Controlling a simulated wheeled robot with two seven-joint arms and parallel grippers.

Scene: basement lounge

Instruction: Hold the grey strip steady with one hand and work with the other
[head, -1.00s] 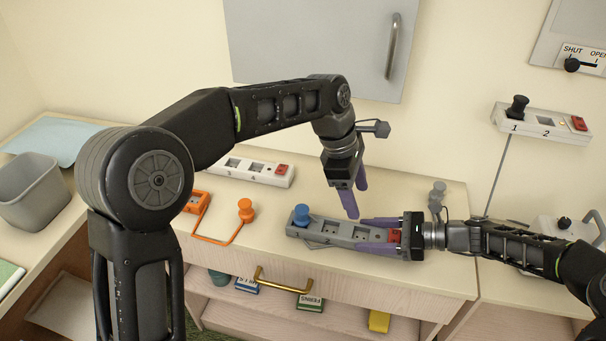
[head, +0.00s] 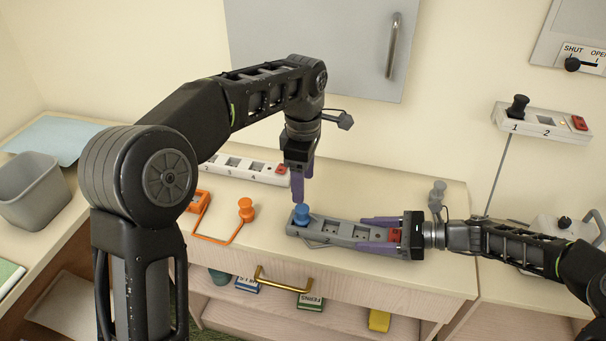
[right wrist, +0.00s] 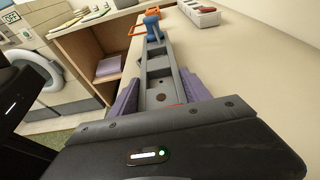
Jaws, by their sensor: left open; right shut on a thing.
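The grey strip (head: 343,234) lies on the worktop, with a blue plug (head: 301,215) standing in its left end and empty sockets beside it. In the right wrist view the strip (right wrist: 160,72) runs away from me to the blue plug (right wrist: 152,28). My right gripper (head: 380,233) is shut on the strip's right end, a purple finger along each side, near the red switch (head: 395,236). My left gripper (head: 300,184) is open and points down just above the blue plug. Its two fingers overlap in the head view. A gap to the plug is hard to judge.
An orange plug (head: 246,209) with an orange cord stands left of the strip. A white strip (head: 246,169) lies behind, partly hidden by my left arm. A grey plug (head: 438,192) stands behind my right gripper. Another strip (head: 545,125) is on the wall.

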